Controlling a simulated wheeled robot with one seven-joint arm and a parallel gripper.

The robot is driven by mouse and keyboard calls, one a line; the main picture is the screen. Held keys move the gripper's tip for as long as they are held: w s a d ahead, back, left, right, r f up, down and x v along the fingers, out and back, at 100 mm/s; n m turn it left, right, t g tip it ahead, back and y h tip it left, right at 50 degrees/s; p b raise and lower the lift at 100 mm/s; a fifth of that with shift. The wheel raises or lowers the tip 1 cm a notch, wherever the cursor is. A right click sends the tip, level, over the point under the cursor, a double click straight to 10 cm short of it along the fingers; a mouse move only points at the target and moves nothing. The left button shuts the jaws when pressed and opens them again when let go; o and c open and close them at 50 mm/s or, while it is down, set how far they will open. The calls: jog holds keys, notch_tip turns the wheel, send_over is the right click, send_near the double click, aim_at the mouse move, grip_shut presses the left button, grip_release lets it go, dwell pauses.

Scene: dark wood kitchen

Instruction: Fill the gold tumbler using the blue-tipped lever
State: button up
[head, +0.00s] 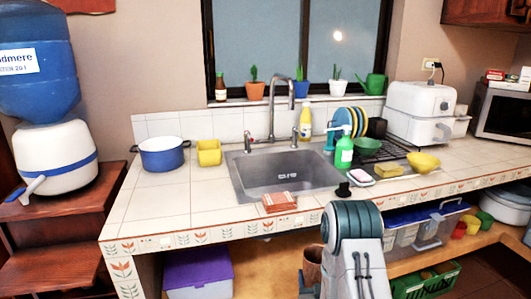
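A yellow, squarish cup (209,152) stands upright on the tiled counter left of the sink, beside a blue pot. It is the closest match to the gold tumbler that I see. The water dispenser (62,165) at the far left has a pale spout with a lever (35,187) low on its front. My arm rises at the bottom centre right. My gripper does not show.
The steel sink (240,185) is empty, with a folded cloth (280,201) at its front edge. The blue pot (162,154) stands left of the yellow cup. Bottles, a dish rack and a yellow bowl (423,162) crowd the right. The counter's front left is clear.

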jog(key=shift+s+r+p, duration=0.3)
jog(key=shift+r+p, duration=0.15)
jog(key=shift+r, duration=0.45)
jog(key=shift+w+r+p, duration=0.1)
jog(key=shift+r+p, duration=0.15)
jog(key=shift+p, duration=0.05)
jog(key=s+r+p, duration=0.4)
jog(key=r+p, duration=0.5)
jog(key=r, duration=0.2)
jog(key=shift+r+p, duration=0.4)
